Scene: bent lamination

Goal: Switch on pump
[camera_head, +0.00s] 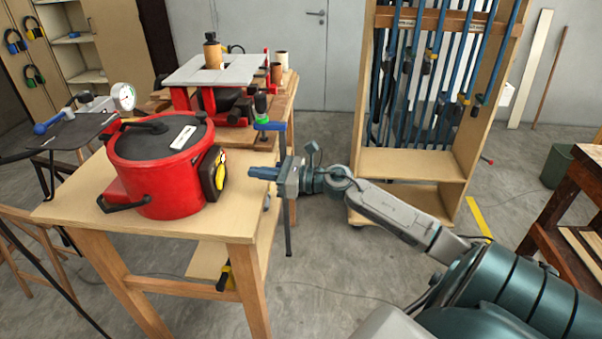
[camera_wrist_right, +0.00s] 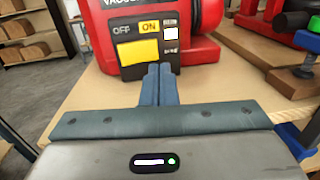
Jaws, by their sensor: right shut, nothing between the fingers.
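The red vacuum pump (camera_head: 160,165) stands on a wooden table, with a black lid and black handles. Its black switch panel (camera_head: 213,172) with a yellow part faces my right gripper. In the right wrist view the panel (camera_wrist_right: 125,31) reads OFF and ON, with ON on yellow, above a large yellow rocker (camera_wrist_right: 137,54). My right gripper (camera_head: 251,172) is shut and empty, pointing at the panel from the right. In the right wrist view its fingertips (camera_wrist_right: 157,68) overlap the lower edge of the panel; whether they touch it I cannot tell. My left gripper is not in view.
The wooden table (camera_head: 75,208) also carries a red fixture with a grey top (camera_head: 190,72) behind the pump. A blue and green clamp (camera_head: 266,125) stands at the table's edge near my right gripper. A clamp rack (camera_head: 410,165) stands behind.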

